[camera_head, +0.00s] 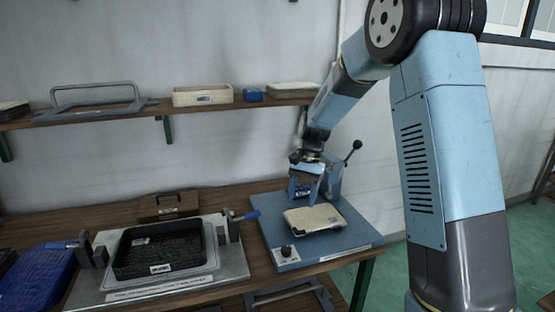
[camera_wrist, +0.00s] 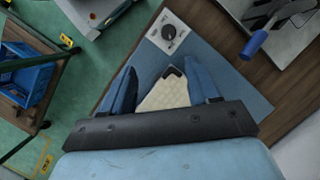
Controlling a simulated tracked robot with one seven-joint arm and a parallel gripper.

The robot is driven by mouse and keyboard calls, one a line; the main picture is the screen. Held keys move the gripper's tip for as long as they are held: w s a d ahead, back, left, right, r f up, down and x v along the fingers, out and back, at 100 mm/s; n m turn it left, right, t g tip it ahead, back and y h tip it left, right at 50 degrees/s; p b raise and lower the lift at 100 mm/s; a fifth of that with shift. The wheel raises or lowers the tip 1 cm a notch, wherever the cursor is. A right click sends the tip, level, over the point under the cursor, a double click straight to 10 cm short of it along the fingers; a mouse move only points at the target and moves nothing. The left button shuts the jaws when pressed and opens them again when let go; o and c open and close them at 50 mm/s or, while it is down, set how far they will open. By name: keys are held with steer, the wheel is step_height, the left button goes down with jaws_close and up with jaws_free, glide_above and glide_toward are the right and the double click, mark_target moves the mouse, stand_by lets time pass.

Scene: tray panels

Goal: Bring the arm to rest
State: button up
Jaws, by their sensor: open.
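My gripper (camera_head: 304,188) is above the back of a blue base plate (camera_head: 262,235) on the wooden bench. Its two blue fingers are apart in the wrist view (camera_wrist: 166,92), with nothing between them. A cream tray panel (camera_head: 315,218) lies on the blue plate, below and in front of my gripper. Part of the panel (camera_wrist: 168,93) shows beyond the fingers in the wrist view; the rest is hidden by the gripper. My arm reaches in from the right, bent at the elbow.
A black tray (camera_head: 158,250) sits in a grey clamp fixture (camera_head: 235,262) at the left. A lever with a black knob (camera_head: 356,145) stands behind my gripper. A shelf (camera_head: 110,115) with a cream bin (camera_head: 203,95) runs along the wall. A blue crate (camera_head: 38,280) is at far left.

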steer(key=s+d+r+n+t+h, duration=0.1)
steer(key=s+d+r+n+t, duration=0.15)
steer(key=s+d+r, duration=0.55)
steer(key=s+d+r+n+t, duration=0.1)
steer(key=s+d+r+t, duration=0.25)
steer(key=s+r, duration=0.7)
steer(key=s+d+n+t+h, duration=0.1)
steer(key=s+d+t, duration=0.1)
steer(key=s, duration=0.9)
steer(key=shift+d+f+n+t, duration=0.35)
steer(key=shift+d+t, duration=0.05)
